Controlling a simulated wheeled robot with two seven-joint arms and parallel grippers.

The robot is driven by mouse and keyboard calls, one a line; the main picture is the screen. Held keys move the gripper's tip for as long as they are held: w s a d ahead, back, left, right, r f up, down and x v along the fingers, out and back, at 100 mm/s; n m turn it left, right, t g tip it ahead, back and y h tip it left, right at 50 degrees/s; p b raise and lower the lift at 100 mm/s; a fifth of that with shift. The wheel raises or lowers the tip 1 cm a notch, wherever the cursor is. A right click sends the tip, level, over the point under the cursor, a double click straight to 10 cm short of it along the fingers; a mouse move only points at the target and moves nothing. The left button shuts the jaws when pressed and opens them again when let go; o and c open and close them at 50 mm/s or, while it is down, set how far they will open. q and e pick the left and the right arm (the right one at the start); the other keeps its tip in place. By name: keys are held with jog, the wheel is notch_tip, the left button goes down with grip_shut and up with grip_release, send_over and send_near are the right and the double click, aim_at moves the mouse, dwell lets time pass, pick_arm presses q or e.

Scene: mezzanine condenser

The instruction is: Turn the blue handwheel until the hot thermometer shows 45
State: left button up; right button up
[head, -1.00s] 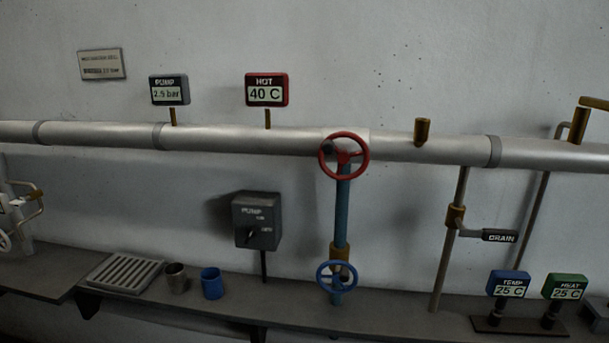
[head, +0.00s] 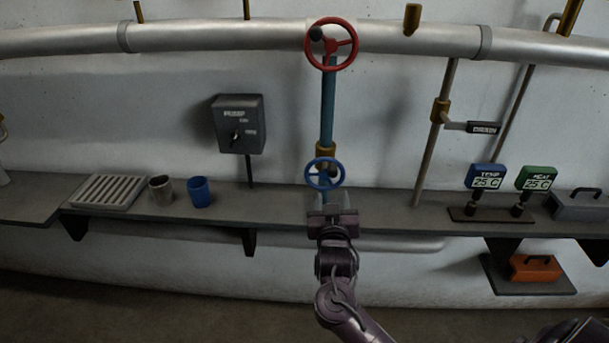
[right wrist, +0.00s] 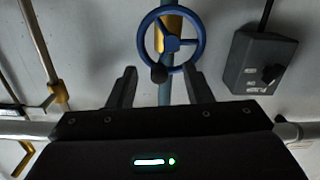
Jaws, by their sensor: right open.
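The blue handwheel (head: 324,174) sits low on the blue vertical pipe, just above the shelf. It also shows in the right wrist view (right wrist: 172,40), beyond the fingertips, with a dark knob on its rim. My right gripper (head: 332,200) is open and empty, just in front of and below the wheel in the head view. In the right wrist view its two fingers (right wrist: 160,80) stand apart, and I cannot tell whether they touch the wheel. My left gripper is not in view.
A red handwheel (head: 331,44) is higher on the same pipe. A grey pump switch box (head: 239,125) is to the left, a drain lever (head: 471,127) to the right.

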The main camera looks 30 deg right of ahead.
aim_at(333, 173)
jog(key=shift+m+h, duration=0.3)
jog(key=w+d+r, duration=0.1)
jog(key=w, duration=0.1)
jog(key=w+d+r+p, duration=0.1)
jog(key=w+d+r, duration=0.1)
jog(key=w, duration=0.1)
jog(key=shift+w+d+r+p, duration=0.1)
jog(key=shift+w+r+p, duration=0.15)
jog(key=shift+w+p, duration=0.1)
jog(key=shift+w+d+f, duration=0.1)
jog(key=shift+w+d, duration=0.25)
jog(key=shift+w, duration=0.1)
